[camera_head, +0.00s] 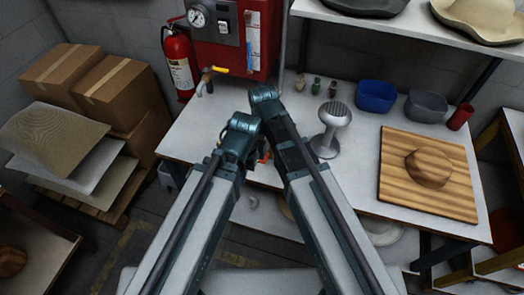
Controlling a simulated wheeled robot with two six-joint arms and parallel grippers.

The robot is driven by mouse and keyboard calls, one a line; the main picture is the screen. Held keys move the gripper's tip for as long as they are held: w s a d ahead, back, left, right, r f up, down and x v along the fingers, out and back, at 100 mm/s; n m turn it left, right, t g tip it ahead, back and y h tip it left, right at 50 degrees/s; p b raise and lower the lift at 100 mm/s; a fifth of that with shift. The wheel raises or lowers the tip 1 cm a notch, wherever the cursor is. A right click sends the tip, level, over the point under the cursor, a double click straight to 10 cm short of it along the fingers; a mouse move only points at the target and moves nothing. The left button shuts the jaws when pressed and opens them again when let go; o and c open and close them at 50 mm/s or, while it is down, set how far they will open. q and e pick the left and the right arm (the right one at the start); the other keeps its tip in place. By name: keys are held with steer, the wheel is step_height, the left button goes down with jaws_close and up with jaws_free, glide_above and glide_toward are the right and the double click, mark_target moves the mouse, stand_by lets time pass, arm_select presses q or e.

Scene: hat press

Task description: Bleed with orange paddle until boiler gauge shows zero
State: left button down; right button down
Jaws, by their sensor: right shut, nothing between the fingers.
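The red boiler (232,45) stands against the back wall at the top. Its round white gauge (197,17) is at the upper left of its front; the needle is too small to read. The orange paddle (216,69) sits on a tap low on the boiler, above a metal spout (204,84). My right gripper (264,157) shows only in part between my two forearms, below and right of the paddle and apart from it. It is shut and empty. My left gripper is hidden behind its own arm.
A fire extinguisher (179,63) stands left of the boiler. The white table (345,180) carries a metal stand (331,126), small bottles, a blue bowl (376,96), a grey bowl (426,106), a red cup (460,117) and a wooden hat block board (440,203). Boxes (105,85) are stacked left.

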step_height(320, 180, up, 12)
steer(key=p, duration=1.1)
steer(key=shift+w+r, duration=0.15)
steer(key=shift+w, duration=0.05)
steer(key=shift+d, duration=0.15)
steer(key=s+d+m+t, duration=0.1)
steer(key=s+d+m, duration=0.3)
steer(key=d+m, duration=1.1)
steer(key=s+a+f+n+h+b, duration=0.1)
steer(key=s+a+f+n+b, duration=0.3)
steer(key=a, duration=0.5)
steer(key=shift+s+a+f+g+b, duration=0.35)
steer(key=shift+s+f, duration=0.2)
steer(key=shift+s, duration=0.5)
